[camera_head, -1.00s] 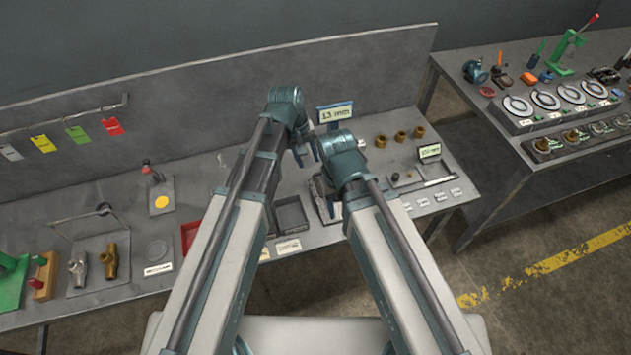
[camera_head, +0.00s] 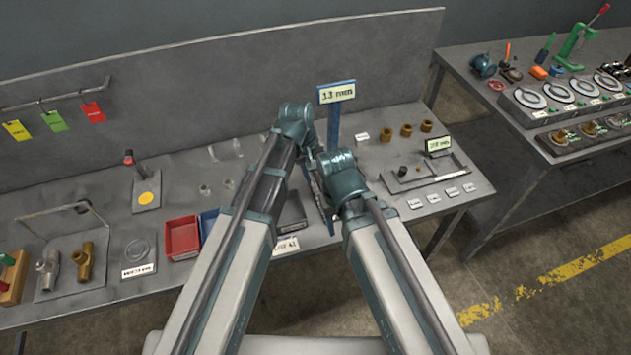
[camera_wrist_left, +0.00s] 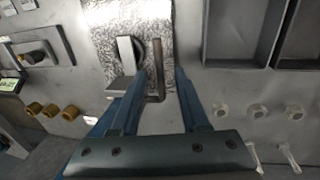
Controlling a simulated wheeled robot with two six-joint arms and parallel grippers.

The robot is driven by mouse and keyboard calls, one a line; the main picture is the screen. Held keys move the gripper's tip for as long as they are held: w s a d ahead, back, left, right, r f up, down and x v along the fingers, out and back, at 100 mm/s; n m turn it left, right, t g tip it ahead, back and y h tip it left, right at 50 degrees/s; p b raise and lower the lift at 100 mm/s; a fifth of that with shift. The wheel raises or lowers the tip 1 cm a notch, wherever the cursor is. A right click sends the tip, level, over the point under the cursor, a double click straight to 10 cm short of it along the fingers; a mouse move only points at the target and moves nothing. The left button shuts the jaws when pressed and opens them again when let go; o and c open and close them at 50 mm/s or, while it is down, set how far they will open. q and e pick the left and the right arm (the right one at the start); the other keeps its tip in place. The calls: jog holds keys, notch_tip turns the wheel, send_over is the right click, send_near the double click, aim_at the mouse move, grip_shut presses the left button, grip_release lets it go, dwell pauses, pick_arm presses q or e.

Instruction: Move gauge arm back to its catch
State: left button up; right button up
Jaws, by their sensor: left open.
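In the left wrist view, a speckled stone plate (camera_wrist_left: 110,20) carries a pale upright block (camera_wrist_left: 127,55) with a dark round part beside it. A thin dark bar (camera_wrist_left: 156,75), which looks like the gauge arm, stands right of the block. My left gripper (camera_wrist_left: 162,82) is open, its blue fingers on either side of the dark bar; whether they touch it I cannot tell. In the head view my left gripper (camera_head: 311,152) is over the middle of the bench, and the gauge is mostly hidden behind my arms. My right wrist is close beside it; its jaws are unclear. I cannot make out the catch.
A blue post with a 13 mm sign (camera_head: 337,92) stands just behind the grippers. A red tray (camera_head: 182,238) is to the left. Several brass rings (camera_head: 407,131) and a shallow grey tray (camera_head: 420,178) are to the right. A second bench (camera_head: 480,95) stands farther right.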

pick_arm(q)
jog(key=shift+f, duration=0.25)
grip_shut()
dwell(1.4)
